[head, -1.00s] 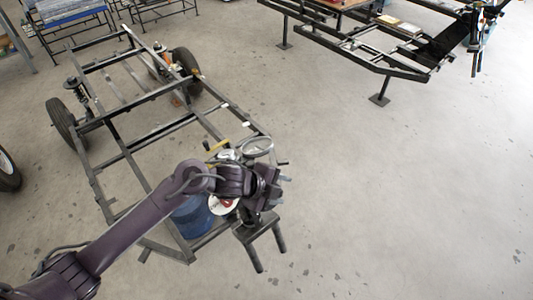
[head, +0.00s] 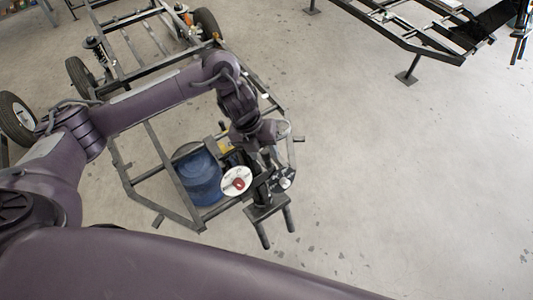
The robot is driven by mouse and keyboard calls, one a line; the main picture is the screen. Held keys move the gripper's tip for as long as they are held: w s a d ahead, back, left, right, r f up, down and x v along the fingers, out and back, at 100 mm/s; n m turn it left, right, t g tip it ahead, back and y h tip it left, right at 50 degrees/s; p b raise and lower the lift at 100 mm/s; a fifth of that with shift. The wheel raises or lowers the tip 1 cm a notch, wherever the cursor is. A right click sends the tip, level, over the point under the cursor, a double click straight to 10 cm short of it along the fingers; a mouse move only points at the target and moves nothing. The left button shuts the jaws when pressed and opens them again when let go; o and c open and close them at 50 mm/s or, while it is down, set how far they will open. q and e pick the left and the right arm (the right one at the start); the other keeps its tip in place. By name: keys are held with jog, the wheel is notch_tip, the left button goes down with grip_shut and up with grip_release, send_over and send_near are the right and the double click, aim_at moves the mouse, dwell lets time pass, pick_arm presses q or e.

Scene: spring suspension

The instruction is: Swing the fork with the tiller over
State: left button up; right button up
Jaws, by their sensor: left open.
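My left gripper (head: 275,173) is over this front end, pointing down, open. Whether it touches anything there is unclear. A small silver round part (head: 285,183) shows beside its fingers. My right gripper is not in view.
A blue drum (head: 198,174) and a white disc with a red centre (head: 237,181) are left of the fork. The dark vehicle frame (head: 152,228) with wheels extends up-left. Another frame (head: 417,50) stands at upper right. The floor on the right is clear.

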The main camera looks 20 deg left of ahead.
pick_arm(q)
jog(key=shift+x, duration=1.55)
grip_shut()
